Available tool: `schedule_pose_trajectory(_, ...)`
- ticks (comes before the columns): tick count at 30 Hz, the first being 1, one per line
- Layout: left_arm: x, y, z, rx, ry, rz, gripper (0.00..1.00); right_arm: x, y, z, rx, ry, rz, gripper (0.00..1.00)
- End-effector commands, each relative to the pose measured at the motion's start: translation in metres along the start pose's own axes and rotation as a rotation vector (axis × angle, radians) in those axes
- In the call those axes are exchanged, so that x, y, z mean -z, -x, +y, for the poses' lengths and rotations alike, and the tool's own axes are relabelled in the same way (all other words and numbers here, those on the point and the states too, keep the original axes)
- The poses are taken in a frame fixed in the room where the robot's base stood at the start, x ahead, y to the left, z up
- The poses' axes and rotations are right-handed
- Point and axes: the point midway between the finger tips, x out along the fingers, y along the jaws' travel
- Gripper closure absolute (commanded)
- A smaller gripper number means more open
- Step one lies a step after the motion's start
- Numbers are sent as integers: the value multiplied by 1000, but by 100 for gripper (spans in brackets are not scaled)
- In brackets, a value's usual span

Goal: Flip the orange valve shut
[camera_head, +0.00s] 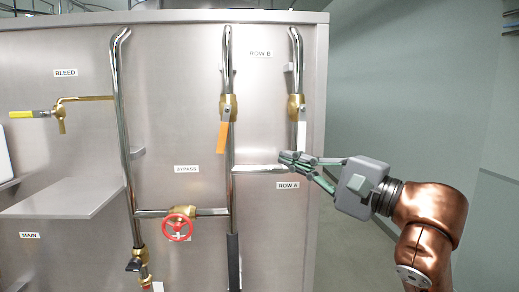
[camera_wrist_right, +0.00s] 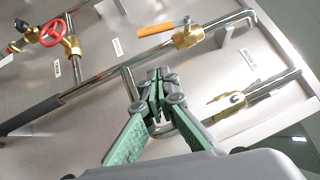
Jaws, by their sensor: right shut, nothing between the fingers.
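The orange valve has a flat orange handle (camera_head: 222,137) on a brass body (camera_head: 228,107), set in the middle vertical steel pipe. In the head view the handle hangs down from the body, just left of the pipe and nearly along it. The handle (camera_wrist_right: 156,30) and brass body (camera_wrist_right: 188,37) also show at the top of the right wrist view. My right gripper (camera_head: 286,158) is shut and empty, right of and lower than the orange handle, apart from it. In the wrist view its closed fingertips (camera_wrist_right: 157,106) are below the handle. My left gripper is not in view.
A white-handled valve (camera_head: 301,134) hangs on the right pipe, just above my right gripper. A red wheel (camera_head: 177,227) is on the lower pipe. A yellow-handled tap (camera_head: 30,114) and a steel shelf (camera_head: 68,204) are at left. Open floor lies right of the vat.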

Motion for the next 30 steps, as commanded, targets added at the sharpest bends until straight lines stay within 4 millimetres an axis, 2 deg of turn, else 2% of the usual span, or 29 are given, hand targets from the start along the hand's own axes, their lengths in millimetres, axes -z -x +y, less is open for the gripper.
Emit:
schedule_pose_trajectory(5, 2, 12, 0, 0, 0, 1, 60, -1, -27, -2, -2, -1, -1, 100)
schedule_pose_trajectory(15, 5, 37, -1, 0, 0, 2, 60, -1, -97, -3, -2, -1, -1, 100)
schedule_pose_trajectory(21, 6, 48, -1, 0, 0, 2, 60, -21, -116, -2, -1, 1, -1, 100)
schedule_pose_trajectory(30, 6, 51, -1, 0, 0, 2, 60, -28, -123, 0, 1, 1, 0, 100)
